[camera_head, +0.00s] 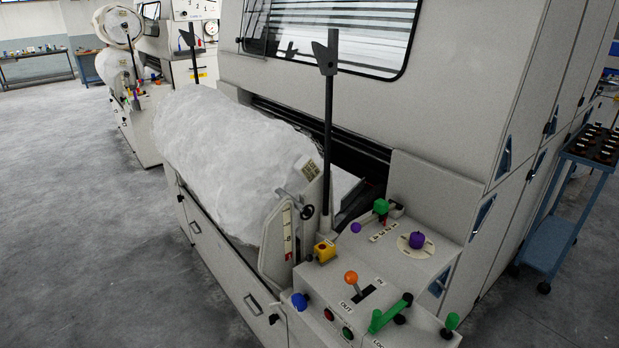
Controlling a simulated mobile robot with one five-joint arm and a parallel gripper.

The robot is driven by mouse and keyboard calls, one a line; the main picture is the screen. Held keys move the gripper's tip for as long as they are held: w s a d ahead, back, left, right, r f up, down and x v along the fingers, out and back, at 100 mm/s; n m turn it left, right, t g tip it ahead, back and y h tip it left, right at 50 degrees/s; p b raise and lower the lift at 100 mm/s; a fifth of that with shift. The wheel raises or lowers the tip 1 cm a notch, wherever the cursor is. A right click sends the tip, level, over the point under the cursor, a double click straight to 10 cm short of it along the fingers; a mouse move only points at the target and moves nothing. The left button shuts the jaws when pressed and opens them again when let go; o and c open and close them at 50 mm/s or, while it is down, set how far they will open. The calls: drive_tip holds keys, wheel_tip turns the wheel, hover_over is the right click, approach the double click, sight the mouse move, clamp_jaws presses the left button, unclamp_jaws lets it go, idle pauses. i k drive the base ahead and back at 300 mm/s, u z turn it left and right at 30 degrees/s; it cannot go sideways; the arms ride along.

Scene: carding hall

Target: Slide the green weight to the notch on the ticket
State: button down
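A green block (381,206), which looks like the green weight, sits near the back of the machine's control top. It is beside a small grey piece, above a strip of numbers (384,232). The notches there are too small to make out. A small printed card (311,170), possibly the ticket, stands at the near end of the white fibre roll; its print is unreadable. My gripper is not in view.
An orange-knobbed lever (351,278) stands in a slot marked IN and OUT. A purple knob (417,240), yellow box (325,252), green handle (390,313) and blue knob (300,301) crowd the panel. A tall black post (328,130) rises behind. Open floor (70,220) lies left.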

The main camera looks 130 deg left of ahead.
sight(380, 206)
drive_tip(key=u, duration=0.3)
drive_tip(key=k, duration=0.2)
drive_tip(key=u, duration=4.3)
drive_tip(key=k, duration=0.1)
drive_tip(key=z, duration=0.3)
drive_tip(key=i, duration=1)
drive_tip(key=u, duration=0.2)
